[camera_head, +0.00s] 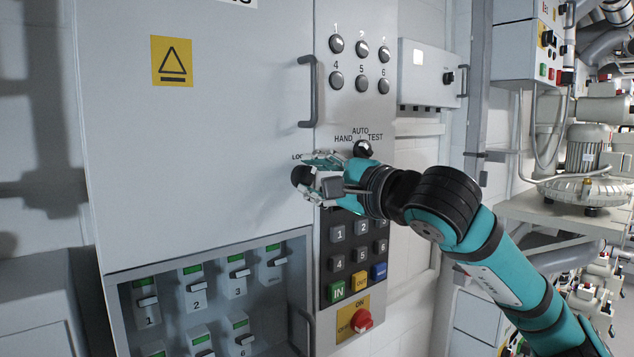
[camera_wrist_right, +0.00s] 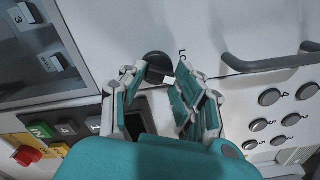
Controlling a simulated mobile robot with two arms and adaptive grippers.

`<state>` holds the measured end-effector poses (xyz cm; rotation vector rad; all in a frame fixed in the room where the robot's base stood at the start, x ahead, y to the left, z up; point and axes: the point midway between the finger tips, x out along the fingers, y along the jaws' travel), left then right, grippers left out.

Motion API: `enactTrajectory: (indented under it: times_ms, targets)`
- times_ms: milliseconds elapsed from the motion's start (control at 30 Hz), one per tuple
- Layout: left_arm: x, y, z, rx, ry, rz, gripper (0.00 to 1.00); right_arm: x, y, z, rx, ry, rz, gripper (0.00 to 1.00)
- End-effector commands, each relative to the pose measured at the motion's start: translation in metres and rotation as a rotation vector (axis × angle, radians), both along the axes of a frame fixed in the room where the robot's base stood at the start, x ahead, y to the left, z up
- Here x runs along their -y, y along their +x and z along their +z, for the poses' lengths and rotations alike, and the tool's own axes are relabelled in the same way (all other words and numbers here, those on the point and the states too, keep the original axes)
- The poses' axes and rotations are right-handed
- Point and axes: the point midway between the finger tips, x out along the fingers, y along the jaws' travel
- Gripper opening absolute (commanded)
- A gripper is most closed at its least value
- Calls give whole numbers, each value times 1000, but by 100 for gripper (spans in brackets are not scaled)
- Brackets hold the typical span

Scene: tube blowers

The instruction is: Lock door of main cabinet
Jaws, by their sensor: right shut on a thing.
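The main cabinet door (camera_head: 215,130) is a large grey panel with a yellow warning label. It looks closed against the frame. A black round lock knob (camera_head: 301,176) sits at the door's right edge, beside a partly covered "LOC..." label. My right gripper (camera_head: 318,178) is at this knob, its fingers on either side of it and shut on it. In the right wrist view the dark knob (camera_wrist_right: 157,66) shows between the tips of the teal fingers (camera_wrist_right: 160,80). The fingers hide part of the knob, so its exact turn cannot be told. My left gripper is not in view.
A door handle (camera_head: 309,90) stands out above the gripper. A HAND/AUTO/TEST selector (camera_head: 362,149) is close above my wrist. A keypad (camera_head: 357,250) and red rotary switch (camera_head: 361,321) lie below. A glazed breaker compartment (camera_head: 210,300) is at lower left.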

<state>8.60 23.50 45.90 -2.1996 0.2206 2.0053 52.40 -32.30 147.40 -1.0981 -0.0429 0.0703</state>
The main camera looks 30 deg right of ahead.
Motion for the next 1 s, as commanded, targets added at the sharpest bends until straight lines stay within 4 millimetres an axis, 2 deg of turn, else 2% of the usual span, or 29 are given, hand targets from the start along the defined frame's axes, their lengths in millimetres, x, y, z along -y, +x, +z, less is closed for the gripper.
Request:
enactTrajectory:
  times_ms: [200, 500, 1000]
  targets:
    - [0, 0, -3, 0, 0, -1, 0, -1, 0, 0, 16, -191, 0, 0]
    - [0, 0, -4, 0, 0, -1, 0, -2, 0, 0, 30, -386, 0, 0]
    - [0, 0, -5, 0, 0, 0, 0, -2, 0, 0, 38, -488, 1, 0]
